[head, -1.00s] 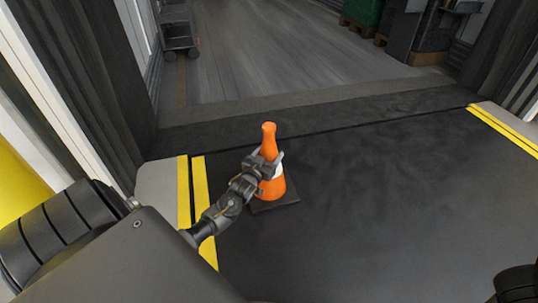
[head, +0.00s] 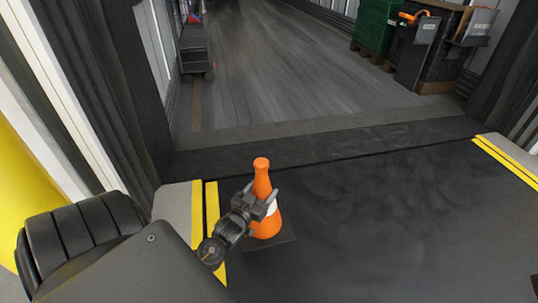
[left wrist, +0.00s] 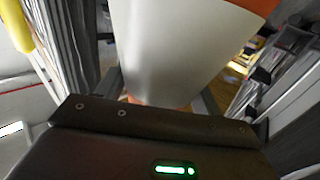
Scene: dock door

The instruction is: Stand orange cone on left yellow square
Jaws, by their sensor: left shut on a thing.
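The orange cone (head: 267,225) has a white band and a dark square base. It stands upright in the head view, over the dark floor right of the left yellow stripes. My left gripper (head: 262,197) is shut around its middle. In the left wrist view the cone's white band (left wrist: 180,45) fills the space between the fingers. I cannot tell whether the dark base touches the dark floor. No yellow square shows clearly; I see only paired yellow stripes (head: 212,205) along the floor's left edge. My right gripper is not in view.
More yellow stripes (head: 505,160) run along the right edge. Beyond the dark threshold lies a grey floor (head: 270,80), with a dark cart (head: 196,60) at left and green crates (head: 377,25) at back right. The dark floor right of the cone is clear.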

